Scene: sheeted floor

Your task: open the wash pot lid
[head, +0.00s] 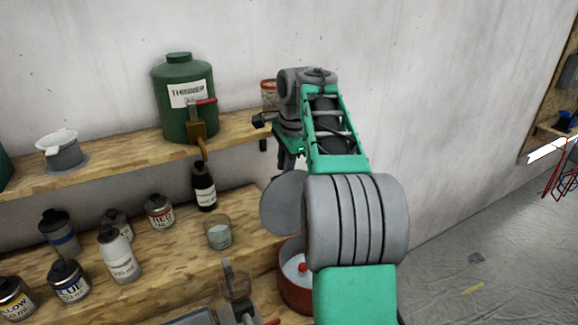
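A red pot (291,296) stands at the right end of the lower bench in the head view, partly hidden behind my arm. Its top shows a pale grey inner surface with a small red knob. A round grey disc (279,207) stands steeply tilted above and behind the pot. It looks like the pot's raised lid, but my arm hides where the two would join. My gripper (287,163) points down just above the disc's upper edge. Its fingertips are small and partly hidden, so I cannot tell whether they touch the disc or how far apart they are.
A green thinner container (184,124) with a tap stands on the upper shelf (117,165), with a red-rimmed jar (268,95) to its right. A dark bottle (204,188), a glass cup (218,234) and several paint bottles crowd the lower bench. The floor (480,255) at right is mostly clear.

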